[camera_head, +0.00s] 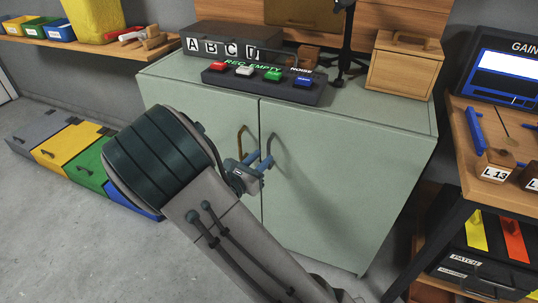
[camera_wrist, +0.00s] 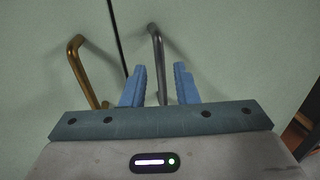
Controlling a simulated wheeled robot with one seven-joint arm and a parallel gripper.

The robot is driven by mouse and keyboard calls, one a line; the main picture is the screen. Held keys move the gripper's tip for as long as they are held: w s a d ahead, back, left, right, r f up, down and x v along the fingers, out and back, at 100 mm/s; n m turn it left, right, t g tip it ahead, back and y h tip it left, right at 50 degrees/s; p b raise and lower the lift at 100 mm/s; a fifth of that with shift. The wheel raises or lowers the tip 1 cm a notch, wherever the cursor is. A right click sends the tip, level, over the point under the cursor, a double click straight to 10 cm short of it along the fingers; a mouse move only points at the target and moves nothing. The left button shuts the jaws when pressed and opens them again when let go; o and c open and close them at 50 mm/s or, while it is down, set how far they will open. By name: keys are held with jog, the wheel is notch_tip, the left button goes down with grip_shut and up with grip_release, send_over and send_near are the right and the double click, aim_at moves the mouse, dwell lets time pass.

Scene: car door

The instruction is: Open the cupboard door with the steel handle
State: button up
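The green cupboard (camera_head: 330,185) has two shut doors with a dark seam between them. The steel handle (camera_wrist: 156,45) is a grey bar on the right door, just right of the seam.
A button box (camera_head: 265,84), a wooden box (camera_head: 404,65) and a letter case (camera_head: 220,44) stand on the cupboard top. A workbench (camera_head: 500,195) is close on the right. Coloured drawer boxes (camera_head: 62,145) lie on the floor at left. The floor before the cupboard is partly clear.

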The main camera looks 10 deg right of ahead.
aim_at(268, 152)
jog(key=shift+b+x, duration=0.35)
jog(key=shift+x, duration=1.9)
jog(key=shift+c, duration=0.4)
grip_shut()
jog(key=shift+s, duration=0.1)
